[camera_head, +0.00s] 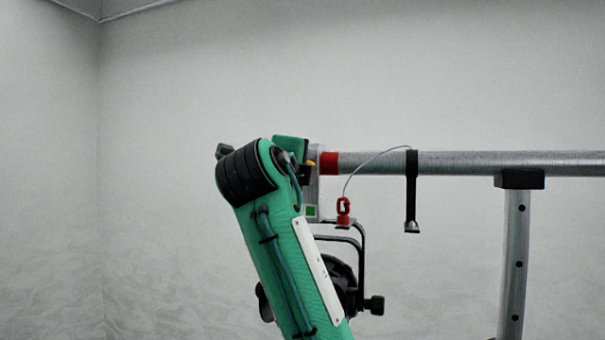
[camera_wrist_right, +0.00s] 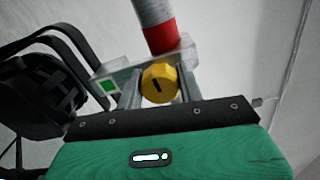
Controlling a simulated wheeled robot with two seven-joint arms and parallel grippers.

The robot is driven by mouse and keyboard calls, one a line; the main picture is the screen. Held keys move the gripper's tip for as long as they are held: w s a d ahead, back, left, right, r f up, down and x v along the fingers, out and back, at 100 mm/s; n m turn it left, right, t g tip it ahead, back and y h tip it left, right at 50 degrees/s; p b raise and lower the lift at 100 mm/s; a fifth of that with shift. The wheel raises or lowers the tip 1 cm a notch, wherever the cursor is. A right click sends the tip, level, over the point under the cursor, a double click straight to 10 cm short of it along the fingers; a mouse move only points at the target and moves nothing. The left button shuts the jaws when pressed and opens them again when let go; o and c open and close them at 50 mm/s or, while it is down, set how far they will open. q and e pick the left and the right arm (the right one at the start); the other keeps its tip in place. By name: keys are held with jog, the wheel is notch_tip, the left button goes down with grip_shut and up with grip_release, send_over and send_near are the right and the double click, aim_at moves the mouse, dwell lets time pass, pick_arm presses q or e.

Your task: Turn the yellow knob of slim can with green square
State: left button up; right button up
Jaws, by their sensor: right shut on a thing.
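The yellow knob (camera_wrist_right: 160,84) sits between the two fingers of my right gripper (camera_wrist_right: 161,88) in the wrist view, with a dark slot mark on its face. In the head view a small part of the knob (camera_head: 311,163) shows past my green right arm. The green square (camera_wrist_right: 109,87) is on the grey clamp plate beside the knob, and also shows in the head view (camera_head: 311,211). The slim can (camera_wrist_right: 42,95) is black and hangs below the clamp, mostly hidden behind my arm in the head view (camera_head: 342,277). My left gripper is not in view.
A horizontal metal pipe (camera_head: 470,163) with a red end band (camera_head: 329,163) runs to the right. An upright post (camera_head: 514,265) supports it. A black strap (camera_head: 411,190) and a safety cable with a red clip (camera_head: 343,211) hang near the clamp. The left side is open.

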jog(key=m, duration=0.4)
jog(key=shift+m, duration=0.3)
jog(key=m, duration=0.4)
jog(key=shift+b, duration=0.35)
jog(key=shift+m, duration=0.3)
